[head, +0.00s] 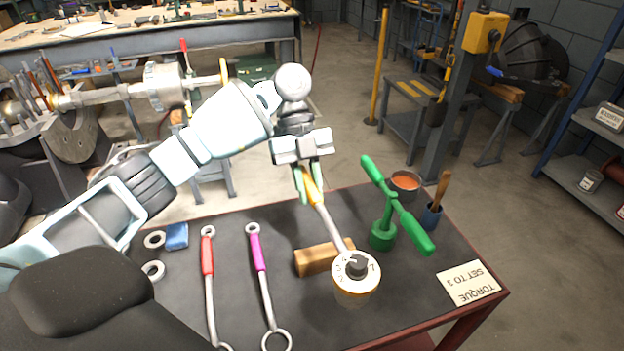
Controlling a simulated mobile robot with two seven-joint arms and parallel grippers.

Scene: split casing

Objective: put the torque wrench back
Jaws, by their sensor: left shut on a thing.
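The torque wrench (331,230) has an orange handle, a grey shaft and a round white dial head (356,272) with an orange rim. My left gripper (308,198) is shut on the handle, with the fingers pointing down. The wrench slants from the gripper toward the near side, with its head over the front part of the dark-topped table (409,297). The shaft passes by the right end of a wooden block (313,260); I cannot tell whether they touch. A pale round part shows below the head, mostly hidden by it. My right gripper is not in view.
Left of the block lie a magenta-handled wrench (256,253), a red-handled wrench (207,258), metal rings (153,270) and a blue block (177,236). To the right stand a green cross-bar tool (383,234), an orange-filled bowl (405,183), a blue brush cup (431,215) and a torque card (472,284).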

